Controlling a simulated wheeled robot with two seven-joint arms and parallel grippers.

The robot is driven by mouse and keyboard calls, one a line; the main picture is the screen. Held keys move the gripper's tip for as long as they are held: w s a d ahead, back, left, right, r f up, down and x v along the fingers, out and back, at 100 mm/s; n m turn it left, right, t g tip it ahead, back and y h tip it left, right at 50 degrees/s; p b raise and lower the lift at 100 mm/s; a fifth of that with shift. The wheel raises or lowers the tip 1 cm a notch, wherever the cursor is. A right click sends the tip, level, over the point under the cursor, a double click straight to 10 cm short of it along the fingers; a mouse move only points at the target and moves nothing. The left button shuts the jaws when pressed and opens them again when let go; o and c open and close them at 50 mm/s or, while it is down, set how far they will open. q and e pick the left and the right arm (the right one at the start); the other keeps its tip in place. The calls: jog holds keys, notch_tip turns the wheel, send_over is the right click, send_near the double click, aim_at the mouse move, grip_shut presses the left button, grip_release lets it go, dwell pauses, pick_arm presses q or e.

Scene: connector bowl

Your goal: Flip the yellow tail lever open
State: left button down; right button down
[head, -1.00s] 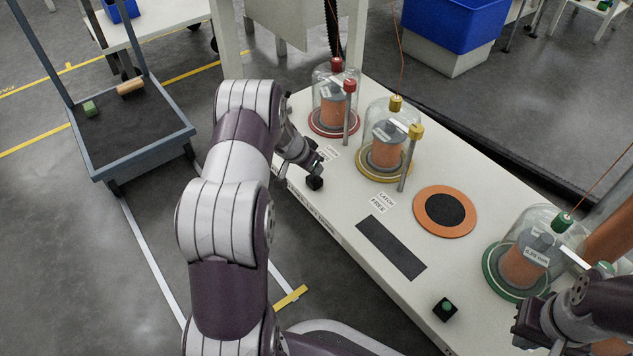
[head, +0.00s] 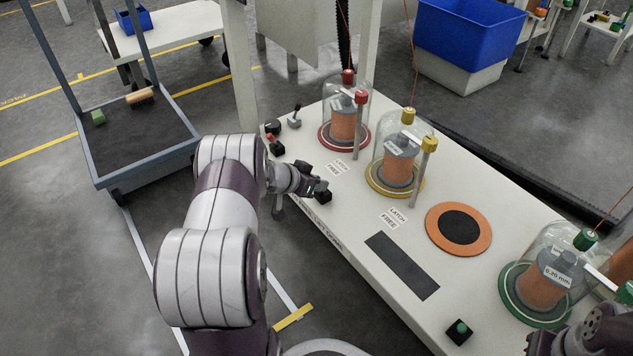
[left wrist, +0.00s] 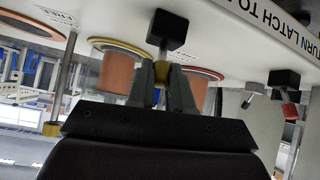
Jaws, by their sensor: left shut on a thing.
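The yellow tail lever (left wrist: 158,67) rises from a small black block, which shows in the left wrist view (left wrist: 168,29) and in the head view (head: 323,197). My left gripper (head: 316,189) is at the block, near the front edge of the bench. In the left wrist view its two grey fingers (left wrist: 162,88) are shut on the lever from both sides. The lever's exact angle is hidden. The yellow-topped glass dome (head: 400,150) stands behind it. My right gripper is at the bottom right corner, mostly cut off.
A red lever block (head: 276,147) and a grey knob lever (head: 295,117) are at the bench's far left end. A green lever block (head: 460,331) is near the front. Red (head: 345,105) and green (head: 545,275) domes flank the yellow one. A wheeled cart (head: 150,172) stands left.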

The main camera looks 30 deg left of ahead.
pick_arm(q)
jog(key=c, duration=1)
grip_release()
jog(key=shift+c, duration=0.2)
jog(key=shift+s+a+r, duration=0.1)
jog(key=shift+s+r, duration=0.1)
jog(key=shift+r, duration=0.1)
jog(key=p+v, duration=0.7)
jog(key=v, duration=0.5)
jog(key=shift+s+f, duration=0.1)
